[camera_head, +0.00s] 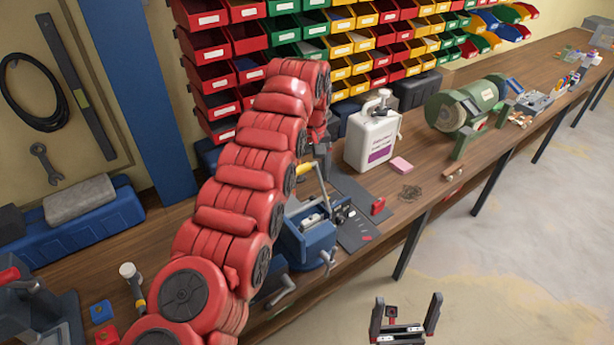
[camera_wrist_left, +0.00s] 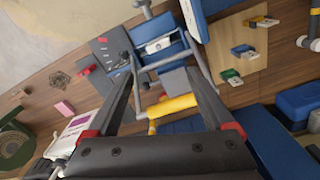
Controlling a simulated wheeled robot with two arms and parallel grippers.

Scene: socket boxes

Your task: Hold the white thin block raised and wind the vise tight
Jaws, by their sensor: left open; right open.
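The blue vise (camera_head: 306,243) stands near the bench's front edge. A pale block (camera_head: 312,220) lies in its top; I cannot tell if it is the white thin block. In the left wrist view the vise (camera_wrist_left: 163,27) is beyond the fingertips, with the pale block (camera_wrist_left: 158,45) in it. A grey lever frame with a yellow handle (camera_wrist_left: 172,106) shows between the fingers of my left gripper (camera_wrist_left: 160,66), which is open. In the head view the yellow handle (camera_head: 305,173) shows beside my red left arm, which hides much. My right gripper (camera_head: 404,318) is open and empty over the floor.
A white jug (camera_head: 373,138), pink block (camera_head: 401,165) and green grinder (camera_head: 466,105) stand right of the vise. A dark mat (camera_head: 358,197) lies beside it. Stacked bins (camera_head: 345,45) line the back. A blue toolbox (camera_head: 85,228) is at left. Open floor lies at right.

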